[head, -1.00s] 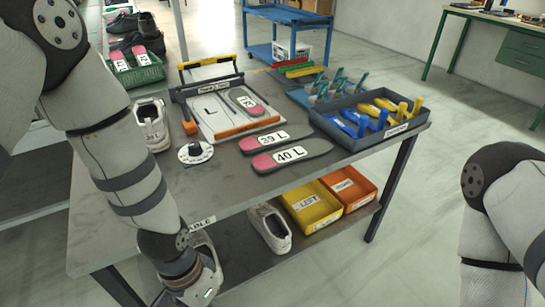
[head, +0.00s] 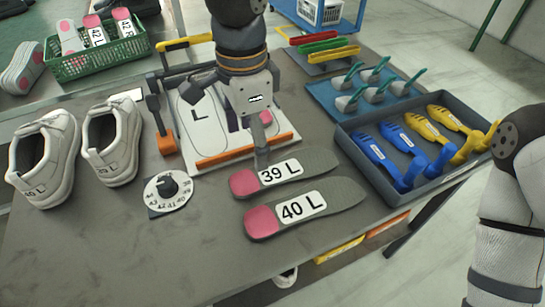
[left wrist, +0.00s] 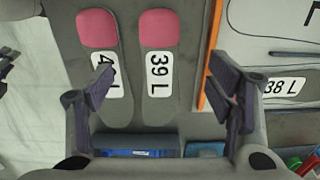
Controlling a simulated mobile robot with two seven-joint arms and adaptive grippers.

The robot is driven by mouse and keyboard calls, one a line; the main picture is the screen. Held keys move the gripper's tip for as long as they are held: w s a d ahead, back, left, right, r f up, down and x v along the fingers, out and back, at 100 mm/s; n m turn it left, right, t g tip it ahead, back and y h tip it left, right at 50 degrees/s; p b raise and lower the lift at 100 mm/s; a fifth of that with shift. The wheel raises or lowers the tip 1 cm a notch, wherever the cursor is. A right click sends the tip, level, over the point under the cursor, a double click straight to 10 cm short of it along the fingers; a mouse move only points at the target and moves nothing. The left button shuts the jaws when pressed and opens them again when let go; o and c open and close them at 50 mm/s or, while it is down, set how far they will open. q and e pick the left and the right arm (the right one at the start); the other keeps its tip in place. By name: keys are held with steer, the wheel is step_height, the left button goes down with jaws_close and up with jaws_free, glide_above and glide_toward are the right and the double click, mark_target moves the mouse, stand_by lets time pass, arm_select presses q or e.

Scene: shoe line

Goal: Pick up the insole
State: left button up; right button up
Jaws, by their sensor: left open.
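Two grey insoles with pink heels lie side by side on the table: the one marked 39 L (head: 318,161) and the one marked 40 L (head: 340,193). In the left wrist view the 39 L insole (left wrist: 157,103) lies between my spread fingers, and the 40 L insole (left wrist: 98,30) is by the left finger. A third insole, marked 38 L (left wrist: 288,87), lies on the white board, mostly hidden behind my gripper in the head view. My right gripper is out of view.
The white board (head: 205,140) with an orange bar is behind. A dial (head: 168,190) and white shoes (head: 112,140) stand left. A grey tray (head: 378,178) of blue and yellow tools is right. A green crate (head: 85,68) holds more insoles. The front tabletop is clear.

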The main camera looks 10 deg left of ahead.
mark_target(252, 179)
arm_select(q)
step_height(252, 179, down, 10)
steer(key=shift+s+a+f+b, duration=0.1)
steer(key=shift+s+a+b, duration=0.05)
steer(key=shift+b, duration=0.35)
steer(key=c, duration=1.2)
